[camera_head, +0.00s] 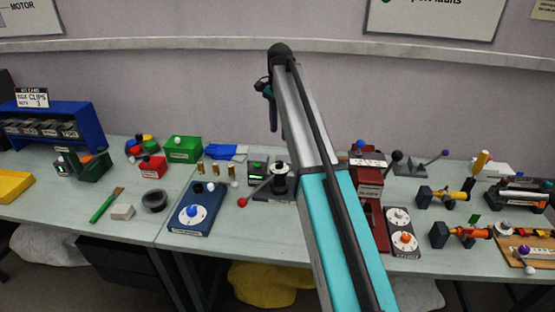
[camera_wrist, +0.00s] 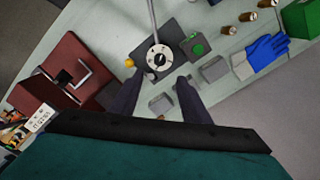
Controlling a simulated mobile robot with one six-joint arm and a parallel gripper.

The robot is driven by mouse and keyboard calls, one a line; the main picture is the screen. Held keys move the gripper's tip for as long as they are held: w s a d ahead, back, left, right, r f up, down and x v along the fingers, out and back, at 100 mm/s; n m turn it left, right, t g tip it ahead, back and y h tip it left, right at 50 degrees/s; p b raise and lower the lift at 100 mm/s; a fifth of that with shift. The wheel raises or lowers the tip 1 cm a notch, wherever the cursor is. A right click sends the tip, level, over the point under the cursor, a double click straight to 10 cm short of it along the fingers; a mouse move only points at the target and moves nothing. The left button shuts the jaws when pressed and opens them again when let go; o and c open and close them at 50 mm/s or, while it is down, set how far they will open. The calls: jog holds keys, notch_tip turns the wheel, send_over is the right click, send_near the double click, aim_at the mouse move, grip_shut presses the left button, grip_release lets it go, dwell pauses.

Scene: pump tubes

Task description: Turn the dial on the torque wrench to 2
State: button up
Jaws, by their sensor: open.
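A white round dial (camera_wrist: 158,58) with a dark pointer sits on a dark base in the wrist view, with a grey lever running up from it. In the head view it seems to be the dark device (camera_head: 281,183) with a red-balled lever; I cannot tell for sure that this is the torque wrench. The dial's numbers are too small to read. My gripper (camera_wrist: 158,82) is open and empty, high above the bench, its two dark fingers pointing toward the dial. In the head view my gripper (camera_head: 268,92) hangs at the arm's far end, well above the bench.
A box with a green button (camera_wrist: 197,48) stands right beside the dial base. A red machine (camera_wrist: 80,75) is at left, blue gloves (camera_wrist: 262,55) at right. Other dials stand on a blue plate (camera_head: 185,228) and a dark panel (camera_head: 405,252). My arm hides the bench's middle.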

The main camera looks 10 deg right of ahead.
aim_at(279, 163)
jog(key=shift+f+p, duration=2.2)
jog(key=shift+f, duration=4.4)
jog(key=c, duration=0.9)
jog(key=shift+a, duration=0.15)
jog(key=shift+c, duration=0.9)
jog(key=shift+o, duration=0.2)
